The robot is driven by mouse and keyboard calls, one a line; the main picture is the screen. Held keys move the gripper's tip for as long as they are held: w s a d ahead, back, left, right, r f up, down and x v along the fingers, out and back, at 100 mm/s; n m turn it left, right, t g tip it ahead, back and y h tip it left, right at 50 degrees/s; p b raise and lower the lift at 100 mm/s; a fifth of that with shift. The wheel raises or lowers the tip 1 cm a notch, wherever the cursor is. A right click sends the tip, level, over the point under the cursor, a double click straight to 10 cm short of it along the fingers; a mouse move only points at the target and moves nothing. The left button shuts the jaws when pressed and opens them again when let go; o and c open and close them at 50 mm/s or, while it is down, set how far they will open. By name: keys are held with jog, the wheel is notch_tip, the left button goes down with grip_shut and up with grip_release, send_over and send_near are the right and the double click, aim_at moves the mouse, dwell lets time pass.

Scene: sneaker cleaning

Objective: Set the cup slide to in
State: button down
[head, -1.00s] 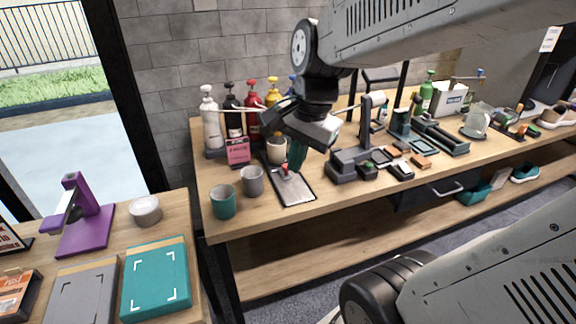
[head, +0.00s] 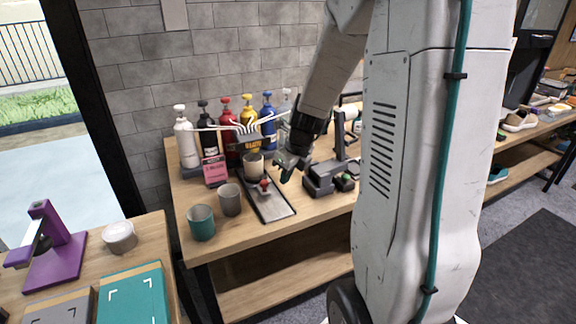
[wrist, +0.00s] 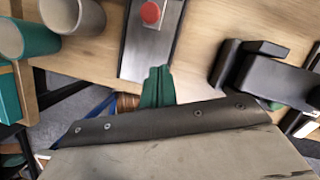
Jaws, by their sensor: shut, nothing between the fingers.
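The cup slide (head: 279,209) is a dark-framed track with a grey metal plate, lying on the workbench in front of the bottles. Its red knob (head: 264,184) stands up toward the far part of the track. A light grey cup (head: 253,164) is at the far end, under the spouts. In the wrist view the track (wrist: 150,55) and red knob (wrist: 151,13) show at the top. My gripper (head: 281,168) is to the right of the knob, apart from it and empty. Its teal fingers (wrist: 158,88) are together, beside the track's near end in the wrist view.
A teal cup (head: 201,223) and a grey cup (head: 229,200) stand left of the track. Several pump bottles (head: 227,128) line the back, with a pink card (head: 215,171) before them. A dark device (head: 325,179) stands to the right.

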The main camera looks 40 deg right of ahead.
aim_at(268, 188)
jog(key=x, duration=0.4)
jog(key=shift+s, duration=0.1)
jog(key=w, duration=0.2)
jog(key=shift+w+a, duration=0.25)
jog(key=shift+w, duration=0.05)
jog(key=shift+w+f, duration=0.1)
jog(key=shift+w, duration=0.55)
jog(key=w, duration=0.2)
jog(key=w+d, duration=0.1)
jog(key=w, duration=0.1)
jog(key=shift+w, duration=0.15)
jog(key=shift+d, duration=0.1)
